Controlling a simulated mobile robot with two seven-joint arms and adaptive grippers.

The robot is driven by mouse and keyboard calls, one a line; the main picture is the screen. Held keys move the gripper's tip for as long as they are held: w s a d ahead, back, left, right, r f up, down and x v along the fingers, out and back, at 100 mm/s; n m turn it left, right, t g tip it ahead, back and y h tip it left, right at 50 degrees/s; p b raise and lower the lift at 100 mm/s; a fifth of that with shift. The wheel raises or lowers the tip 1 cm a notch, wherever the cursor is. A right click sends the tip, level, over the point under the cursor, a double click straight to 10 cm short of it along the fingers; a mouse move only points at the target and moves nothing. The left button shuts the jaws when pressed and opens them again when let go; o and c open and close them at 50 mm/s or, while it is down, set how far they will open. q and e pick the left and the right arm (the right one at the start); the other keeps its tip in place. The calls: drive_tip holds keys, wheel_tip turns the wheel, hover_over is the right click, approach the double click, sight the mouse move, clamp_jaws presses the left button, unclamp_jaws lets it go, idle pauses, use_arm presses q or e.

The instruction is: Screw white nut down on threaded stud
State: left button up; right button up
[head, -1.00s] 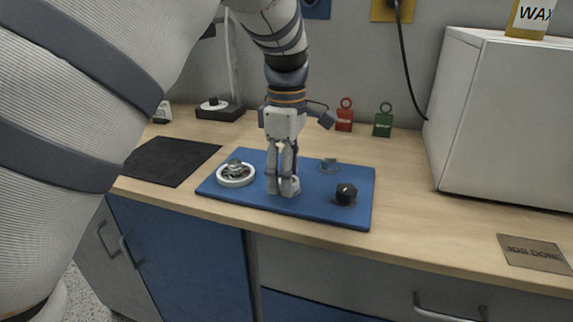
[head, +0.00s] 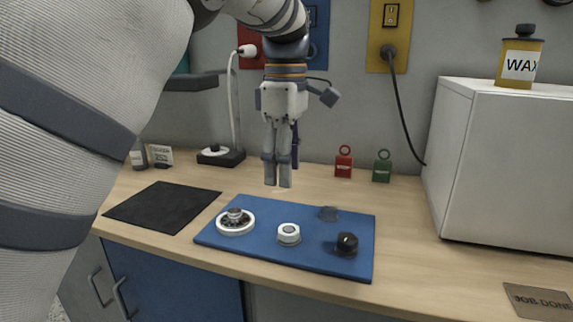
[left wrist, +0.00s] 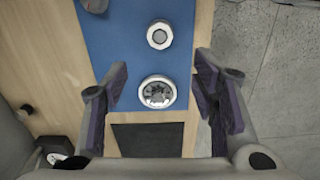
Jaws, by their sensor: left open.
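The white nut (head: 289,233) sits on the blue board (head: 220,240), near its middle. It also shows in the left wrist view (left wrist: 160,36), as a white ring with a pale grey centre. The threaded stud is not distinct, and I cannot tell how low the nut sits on it. My left gripper (head: 278,186) hangs fingers down above the board's back edge, clear of the nut. My right gripper is not in view.
A white-rimmed round part (head: 235,222) stands left of the nut, and a black knob (head: 346,245) right of it. A black mat (head: 160,207) lies left of the board. A white cabinet (head: 505,165) stands at right. Red (head: 343,162) and green (head: 382,167) tags stand behind.

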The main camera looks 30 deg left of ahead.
sight(289, 229)
use_arm(q)
drive_tip(key=f+m, duration=0.1)
drive_tip(key=m, duration=0.4)
drive_tip(key=f+m, duration=0.1)
drive_tip(key=m, duration=0.5)
drive_tip(key=f+m, duration=0.2)
drive_tip(key=m, duration=0.4)
drive_tip(key=shift+w+d, duration=0.1)
drive_tip(key=shift+d, duration=0.15)
drive_tip(key=shift+f+m, duration=0.3)
drive_tip(key=shift+f, duration=0.05)
wheel_tip(289, 229, down, 6)
drive_tip(key=shift+f+b, duration=0.2)
drive_tip(key=shift+b, duration=0.4)
drive_tip(key=shift+f, duration=0.45)
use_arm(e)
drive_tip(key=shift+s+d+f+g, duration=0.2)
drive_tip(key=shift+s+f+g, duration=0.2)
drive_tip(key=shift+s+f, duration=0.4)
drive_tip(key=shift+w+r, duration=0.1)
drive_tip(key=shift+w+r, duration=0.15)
